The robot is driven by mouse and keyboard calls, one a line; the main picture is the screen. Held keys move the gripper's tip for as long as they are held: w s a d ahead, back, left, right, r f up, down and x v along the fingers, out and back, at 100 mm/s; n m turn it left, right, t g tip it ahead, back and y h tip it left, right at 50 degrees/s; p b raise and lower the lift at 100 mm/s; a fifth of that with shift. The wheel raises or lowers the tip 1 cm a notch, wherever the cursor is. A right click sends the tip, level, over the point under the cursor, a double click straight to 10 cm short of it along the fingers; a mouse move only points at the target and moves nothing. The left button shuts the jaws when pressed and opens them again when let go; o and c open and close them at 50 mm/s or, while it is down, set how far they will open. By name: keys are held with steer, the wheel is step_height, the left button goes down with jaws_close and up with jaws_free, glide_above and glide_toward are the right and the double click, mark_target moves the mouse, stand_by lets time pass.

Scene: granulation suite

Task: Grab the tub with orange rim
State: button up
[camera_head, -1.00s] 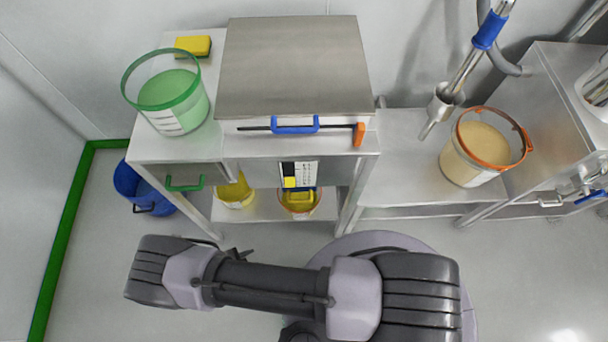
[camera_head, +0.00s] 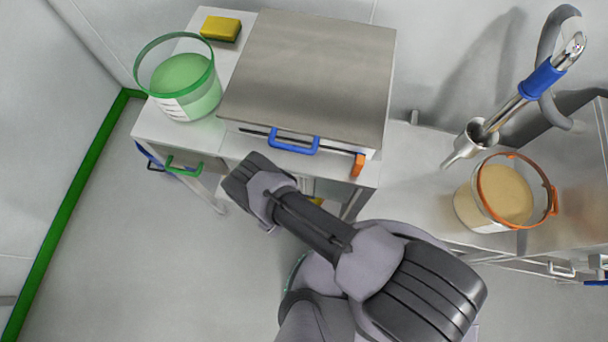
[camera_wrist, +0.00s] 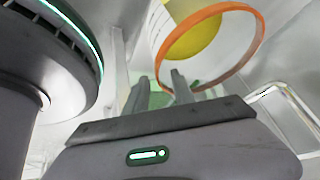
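A clear tub with an orange rim (camera_head: 467,205) and beige contents stands on the lower worktop at the right in the head view. In the wrist view an orange-rimmed tub (camera_wrist: 256,22) with bright yellow contents shows beyond the fingers, at top right. I cannot tell for sure whether it is the same tub; its contents look yellower. My gripper (camera_wrist: 157,84) has its two fingers apart with nothing between them, short of this tub. In the head view the gripper is not visible.
A green-rimmed tub (camera_head: 187,103) and a yellow sponge (camera_head: 221,28) stand on the left worktop, beside a steel box (camera_head: 310,72) with a blue handle. A blue-sleeved steel tool (camera_head: 540,80) stands behind the beige tub. My arm hides most of the lower shelf.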

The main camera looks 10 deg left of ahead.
steer(key=shift+x, duration=1.25)
jaws_close()
steer(key=shift+r, duration=0.1)
